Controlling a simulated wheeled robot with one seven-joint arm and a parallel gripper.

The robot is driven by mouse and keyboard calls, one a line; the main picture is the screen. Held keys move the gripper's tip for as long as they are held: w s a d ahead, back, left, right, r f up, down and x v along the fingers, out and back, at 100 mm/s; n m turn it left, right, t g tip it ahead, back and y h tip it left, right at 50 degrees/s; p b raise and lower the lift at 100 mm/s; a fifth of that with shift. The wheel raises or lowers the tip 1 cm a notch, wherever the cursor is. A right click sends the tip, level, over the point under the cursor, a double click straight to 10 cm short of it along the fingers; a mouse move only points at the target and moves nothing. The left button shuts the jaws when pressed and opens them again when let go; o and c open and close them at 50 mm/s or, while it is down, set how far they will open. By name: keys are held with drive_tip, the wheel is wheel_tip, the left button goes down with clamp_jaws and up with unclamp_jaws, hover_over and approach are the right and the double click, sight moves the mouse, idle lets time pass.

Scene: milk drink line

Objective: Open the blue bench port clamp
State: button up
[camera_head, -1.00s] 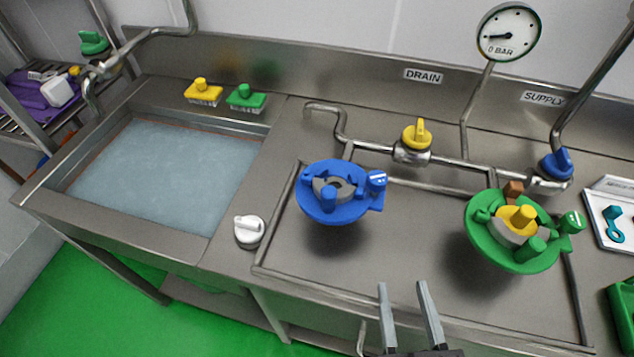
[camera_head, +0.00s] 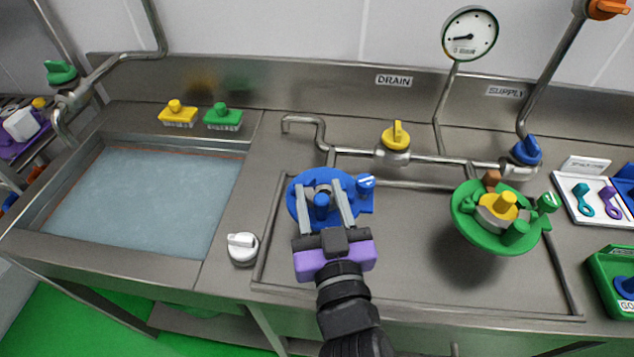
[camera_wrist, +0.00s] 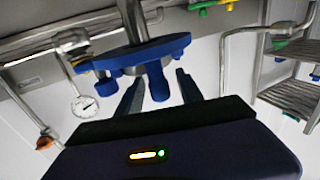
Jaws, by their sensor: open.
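The blue bench port clamp (camera_head: 296,204) is a round blue flange with a lug on its right, on the left part of the bench panel. A blue knob (camera_head: 321,200) stands up at its near side. My gripper (camera_head: 331,190) is open, reaching over the clamp from the front, with one finger on each side of the knob. In the wrist view the blue flange (camera_wrist: 130,57) fills the upper middle, and the knob (camera_wrist: 159,84) shows between the two fingers (camera_wrist: 155,92). I cannot tell whether the fingers touch it.
A green port clamp (camera_head: 467,222) with a yellow plug stands to the right. A yellow drain valve (camera_head: 397,136) and a blue supply valve (camera_head: 526,150) sit on pipes behind. A white knob (camera_head: 242,247) is at left, beside the water-filled sink (camera_head: 222,215). The panel between the clamps is clear.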

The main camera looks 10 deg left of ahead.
drive_tip(key=shift+x, duration=1.05)
drive_tip(key=shift+c, duration=0.2)
clamp_jaws()
idle(0.5)
